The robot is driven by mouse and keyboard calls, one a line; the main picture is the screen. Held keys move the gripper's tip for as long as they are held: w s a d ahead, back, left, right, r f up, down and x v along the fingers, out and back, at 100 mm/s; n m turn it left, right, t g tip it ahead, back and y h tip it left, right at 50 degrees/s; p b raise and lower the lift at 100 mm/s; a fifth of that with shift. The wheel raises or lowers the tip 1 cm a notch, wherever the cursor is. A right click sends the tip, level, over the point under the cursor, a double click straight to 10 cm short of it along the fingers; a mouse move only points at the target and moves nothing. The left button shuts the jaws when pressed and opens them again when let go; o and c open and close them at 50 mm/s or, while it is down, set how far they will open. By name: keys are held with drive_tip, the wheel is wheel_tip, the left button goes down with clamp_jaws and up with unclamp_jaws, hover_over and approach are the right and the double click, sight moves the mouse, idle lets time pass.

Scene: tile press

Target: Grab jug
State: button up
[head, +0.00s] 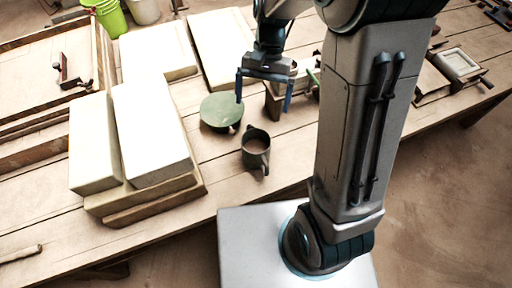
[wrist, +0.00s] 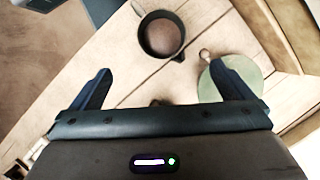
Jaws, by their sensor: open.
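A dark jug (head: 256,148) with a brownish inside stands upright on the wooden table, near its front edge. In the wrist view the jug (wrist: 161,36) shows from above, beyond and between my fingertips, with its handle toward the upper left. My gripper (head: 264,91) is open and empty. It is above the table, farther back than the jug and apart from it. Both fingers of my gripper (wrist: 168,84) show in the wrist view with nothing between them.
A round green disc (head: 221,111) lies left of the jug. White blocks on wooden boards (head: 150,130) stand farther left. A small wooden box (head: 274,101) is behind, close to my gripper. A green bucket (head: 108,18) is at the back left.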

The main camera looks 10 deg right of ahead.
hover_over(256, 141)
drive_tip(key=s, duration=0.3)
drive_tip(key=f, duration=1.2)
drive_tip(key=shift+s+a+f, duration=0.15)
drive_tip(key=shift+s+f, duration=0.05)
drive_tip(key=shift+f, duration=0.2)
drive_tip(key=c, duration=1.9)
